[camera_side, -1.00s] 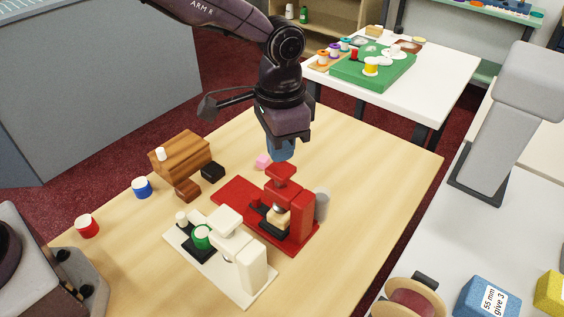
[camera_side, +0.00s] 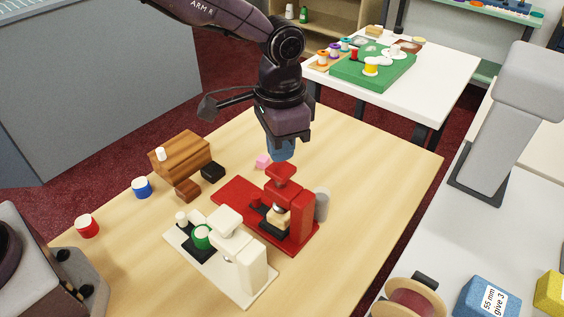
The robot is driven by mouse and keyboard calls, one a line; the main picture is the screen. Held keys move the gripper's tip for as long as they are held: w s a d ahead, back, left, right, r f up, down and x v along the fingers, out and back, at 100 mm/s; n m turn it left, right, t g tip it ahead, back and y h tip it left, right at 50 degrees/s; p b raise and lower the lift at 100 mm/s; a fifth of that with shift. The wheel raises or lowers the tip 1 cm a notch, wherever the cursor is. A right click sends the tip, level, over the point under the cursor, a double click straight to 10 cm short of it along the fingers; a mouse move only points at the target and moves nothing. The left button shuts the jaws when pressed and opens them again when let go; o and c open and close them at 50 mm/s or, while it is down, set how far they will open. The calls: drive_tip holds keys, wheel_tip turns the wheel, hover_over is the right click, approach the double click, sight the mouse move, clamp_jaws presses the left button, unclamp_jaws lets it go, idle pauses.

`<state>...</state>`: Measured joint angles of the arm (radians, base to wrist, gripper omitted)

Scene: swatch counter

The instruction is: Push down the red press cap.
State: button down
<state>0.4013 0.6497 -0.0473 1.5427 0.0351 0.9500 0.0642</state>
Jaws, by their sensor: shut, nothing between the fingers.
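The red press (camera_side: 303,212) stands on its red base plate near the middle of the wooden table. Its red press cap (camera_side: 283,172) sits on top, at the head of the press. Under the head, a pale block and small dark parts show on the base. My gripper (camera_side: 281,150) points down, right above the cap. Its blue fingertips are shut and empty. They look very close to the cap, but I cannot tell whether they touch it.
A cream press (camera_side: 255,272) with a green piece stands in front. A grey cylinder (camera_side: 321,204) stands behind the red press. The table's right side is clear.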

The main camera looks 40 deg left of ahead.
sight(281, 168)
drive_tip(key=shift+f, duration=1.8)
idle(0.8)
drive_tip(key=shift+r, duration=4.1)
drive_tip(key=shift+s+f, duration=0.2)
drive_tip(key=shift+f, duration=0.15)
drive_tip(key=shift+s+a+f, duration=0.35)
drive_tip(key=shift+s+a, duration=0.05)
drive_tip(key=shift+s, duration=0.25)
drive_tip(key=s+a+r+n+t, duration=0.2)
drive_tip(key=s+a+r, duration=0.4)
drive_tip(key=s+a, duration=0.3)
drive_tip(key=s+a+r+n+t, duration=0.3)
drive_tip(key=s+a+r+n, duration=0.1)
drive_tip(key=s+a+r, duration=0.3)
drive_tip(key=s+a, duration=0.2)
drive_tip(key=s, duration=0.2)
drive_tip(key=shift+s+a+t, duration=0.3)
drive_tip(key=shift+s+a, duration=0.05)
